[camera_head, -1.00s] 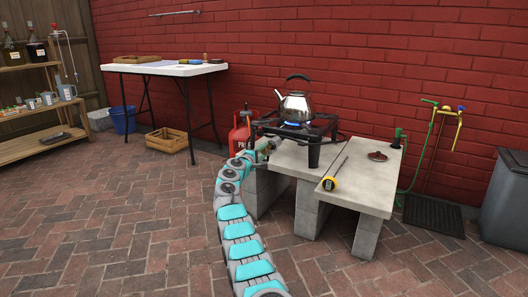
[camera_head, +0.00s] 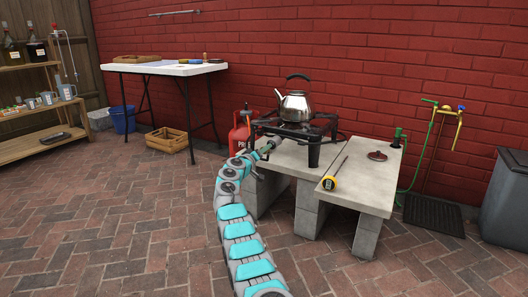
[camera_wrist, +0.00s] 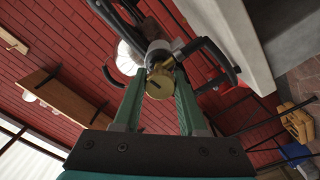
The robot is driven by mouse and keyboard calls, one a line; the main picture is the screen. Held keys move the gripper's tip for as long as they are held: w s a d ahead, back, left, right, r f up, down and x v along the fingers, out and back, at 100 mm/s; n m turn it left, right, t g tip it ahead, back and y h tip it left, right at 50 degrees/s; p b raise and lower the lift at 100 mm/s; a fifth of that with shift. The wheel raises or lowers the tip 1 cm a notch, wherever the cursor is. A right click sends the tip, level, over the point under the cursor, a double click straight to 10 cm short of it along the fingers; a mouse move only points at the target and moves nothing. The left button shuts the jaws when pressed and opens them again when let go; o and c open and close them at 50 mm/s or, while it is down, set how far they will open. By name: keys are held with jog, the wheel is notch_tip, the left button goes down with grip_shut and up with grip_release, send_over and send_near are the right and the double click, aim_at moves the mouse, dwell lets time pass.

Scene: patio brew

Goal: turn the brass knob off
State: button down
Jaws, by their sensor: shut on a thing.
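The brass knob (camera_wrist: 158,86) shows in the wrist view, between the two green fingers of my gripper (camera_wrist: 160,92). The gripper is shut on it. A dark slot or mark runs across the knob's face. In the head view my gripper (camera_head: 266,149) is at the front left of the black burner stand (camera_head: 314,150), and the knob is too small or hidden to make out there. A steel kettle (camera_head: 295,106) stands upright on the burner. No blue flame shows under the kettle now.
A red gas cylinder (camera_head: 239,138) is behind my arm. A white table (camera_head: 170,69) stands at the left. Paving in front is open.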

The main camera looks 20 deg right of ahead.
jog(key=shift+f+m, duration=0.1)
jog(key=shift+m, duration=0.5)
jog(key=shift+c, duration=2.3)
grip_release()
jog(key=shift+a, duration=0.1)
